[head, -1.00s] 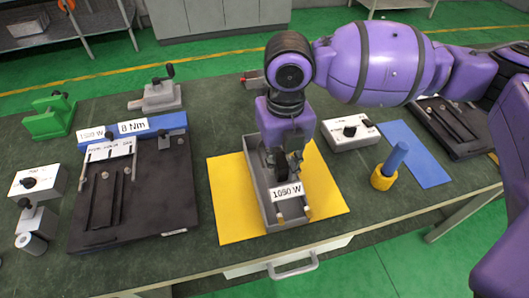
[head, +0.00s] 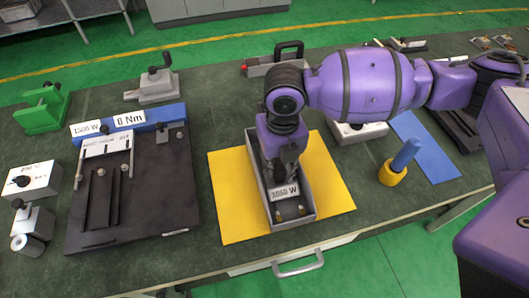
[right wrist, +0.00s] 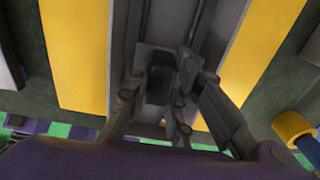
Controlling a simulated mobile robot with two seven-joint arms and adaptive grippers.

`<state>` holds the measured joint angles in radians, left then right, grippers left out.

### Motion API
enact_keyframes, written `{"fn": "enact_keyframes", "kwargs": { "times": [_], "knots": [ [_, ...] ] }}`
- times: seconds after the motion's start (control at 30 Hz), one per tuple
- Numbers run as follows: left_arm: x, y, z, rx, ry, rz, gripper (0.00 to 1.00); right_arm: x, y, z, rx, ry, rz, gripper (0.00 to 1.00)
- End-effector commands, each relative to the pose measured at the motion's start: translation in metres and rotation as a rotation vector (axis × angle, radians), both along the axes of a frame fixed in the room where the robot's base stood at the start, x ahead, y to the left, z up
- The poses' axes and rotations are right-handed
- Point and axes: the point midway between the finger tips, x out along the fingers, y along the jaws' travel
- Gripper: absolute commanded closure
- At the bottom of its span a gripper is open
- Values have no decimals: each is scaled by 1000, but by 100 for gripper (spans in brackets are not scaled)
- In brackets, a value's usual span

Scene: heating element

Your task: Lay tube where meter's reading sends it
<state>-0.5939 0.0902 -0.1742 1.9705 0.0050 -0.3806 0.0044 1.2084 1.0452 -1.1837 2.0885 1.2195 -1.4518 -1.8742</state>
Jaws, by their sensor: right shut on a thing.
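My right gripper (head: 282,180) points down into a narrow grey tray (head: 309,207) on a yellow mat (head: 233,205). It is shut on what seems to be the tube, mostly hidden by the fingers and tray walls. Small brass-coloured ends show at the tray's front. In the right wrist view the fingers (right wrist: 165,80) are low between the tray walls. A card reading about 1090 W (head: 284,191) is at the tray's front end. My left gripper is not in view.
A black slotted fixture (head: 150,205) with a blue back strip and cards 1500 W and 8 Nm is at left. A green clamp (head: 42,107) is at back left.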

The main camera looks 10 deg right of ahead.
Motion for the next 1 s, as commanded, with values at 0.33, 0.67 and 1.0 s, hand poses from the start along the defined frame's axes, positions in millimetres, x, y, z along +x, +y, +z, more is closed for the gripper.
{"fn": "enact_keyframes", "kwargs": {
  "times": [0.33, 0.67, 1.0],
  "knots": [
    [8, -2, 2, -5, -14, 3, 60, 0, 0, -5, 1, -1, -1, 100],
    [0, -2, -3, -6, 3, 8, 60, 0, 0, -7, 0, -1, -1, 61],
    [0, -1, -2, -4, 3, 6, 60, 1, 0, 5, 0, -3, 0, 61]
  ]
}}
